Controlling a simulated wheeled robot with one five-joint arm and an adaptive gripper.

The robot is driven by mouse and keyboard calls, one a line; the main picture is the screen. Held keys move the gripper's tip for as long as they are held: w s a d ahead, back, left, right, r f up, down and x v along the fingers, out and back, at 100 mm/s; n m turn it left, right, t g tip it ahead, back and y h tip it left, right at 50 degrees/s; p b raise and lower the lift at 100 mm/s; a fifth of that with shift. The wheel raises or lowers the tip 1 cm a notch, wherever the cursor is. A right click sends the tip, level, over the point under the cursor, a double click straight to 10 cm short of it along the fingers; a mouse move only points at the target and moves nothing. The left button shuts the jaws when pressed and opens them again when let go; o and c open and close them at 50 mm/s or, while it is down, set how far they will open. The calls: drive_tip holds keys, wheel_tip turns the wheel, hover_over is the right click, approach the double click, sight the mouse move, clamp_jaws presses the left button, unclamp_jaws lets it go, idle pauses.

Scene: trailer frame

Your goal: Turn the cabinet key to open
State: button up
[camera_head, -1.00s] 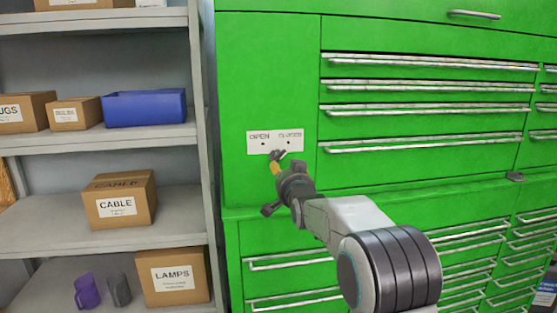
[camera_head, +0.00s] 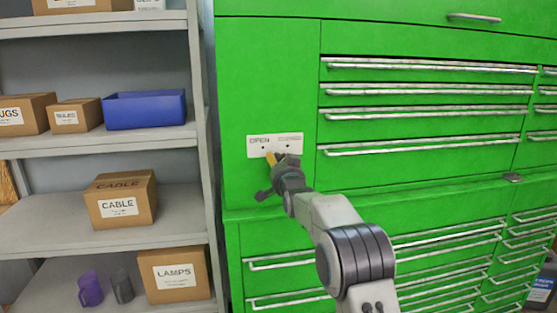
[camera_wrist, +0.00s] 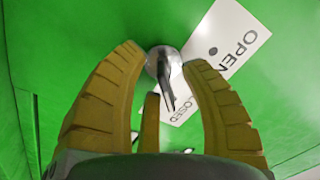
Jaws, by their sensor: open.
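The key (camera_wrist: 166,72) is a metallic piece with a round base and a narrow grip, set in the green cabinet front (camera_head: 268,80). In the wrist view its grip points down, roughly toward the CLOSED mark. A white label plate (camera_head: 258,152) reading OPEN and CLOSED, with a dot under each word, sits just above it; it also shows in the wrist view (camera_wrist: 232,50). My gripper (camera_head: 276,160) is at the key, its yellow fingers (camera_wrist: 164,65) open on either side of it. I cannot tell whether they touch it. In the head view my gripper hides the key.
The cabinet has several drawers with metal handles (camera_head: 425,89) to the right and below. A grey shelf unit (camera_head: 150,240) stands at the left with cardboard boxes (camera_head: 125,199), a blue bin (camera_head: 145,110) and mugs (camera_head: 90,289).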

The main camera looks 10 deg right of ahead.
drive_tip(key=shift+w, duration=0.25)
clamp_jaws()
idle(0.4)
